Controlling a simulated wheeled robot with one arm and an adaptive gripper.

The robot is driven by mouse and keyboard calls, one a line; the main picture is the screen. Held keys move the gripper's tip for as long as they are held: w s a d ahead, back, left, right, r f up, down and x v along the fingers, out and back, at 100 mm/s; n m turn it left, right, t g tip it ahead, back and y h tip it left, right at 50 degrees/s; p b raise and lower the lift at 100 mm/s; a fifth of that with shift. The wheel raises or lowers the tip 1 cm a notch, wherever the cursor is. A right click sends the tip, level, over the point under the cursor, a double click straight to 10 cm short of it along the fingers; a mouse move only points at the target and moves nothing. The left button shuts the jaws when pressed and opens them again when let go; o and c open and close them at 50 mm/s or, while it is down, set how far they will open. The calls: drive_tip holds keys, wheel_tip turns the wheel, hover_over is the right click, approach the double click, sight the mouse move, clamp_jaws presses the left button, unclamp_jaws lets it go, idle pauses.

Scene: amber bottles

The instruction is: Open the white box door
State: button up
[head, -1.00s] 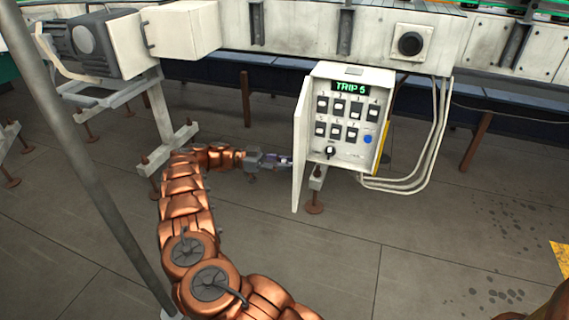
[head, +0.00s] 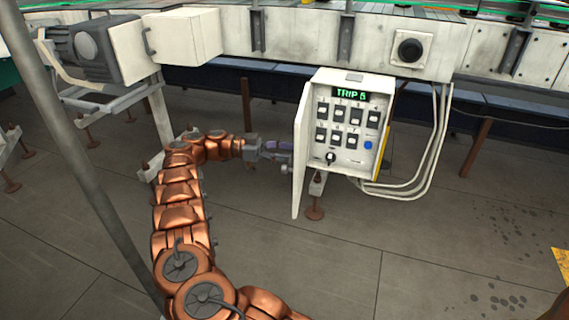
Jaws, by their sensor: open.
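The white box (head: 345,165) is mounted below the conveyor frame, right of centre in the head view. Its front panel shows a green "TRIP" display (head: 349,94), several black-and-white switches, a blue button (head: 368,145) and a black knob (head: 330,157). The white box door (head: 299,165) stands swung out on the left side of the box, seen nearly edge-on, with the panel exposed. My gripper (head: 284,156) is open, just left of the door. Whether a fingertip touches the door I cannot tell.
A grey pole (head: 88,180) runs diagonally at the left. White conduits (head: 430,150) curve down right of the box. A white beam (head: 330,35) with a motor (head: 95,45) spans the back. The floor (head: 400,260) in front of the box is clear.

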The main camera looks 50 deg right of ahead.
drive_tip(key=shift+r, duration=1.6)
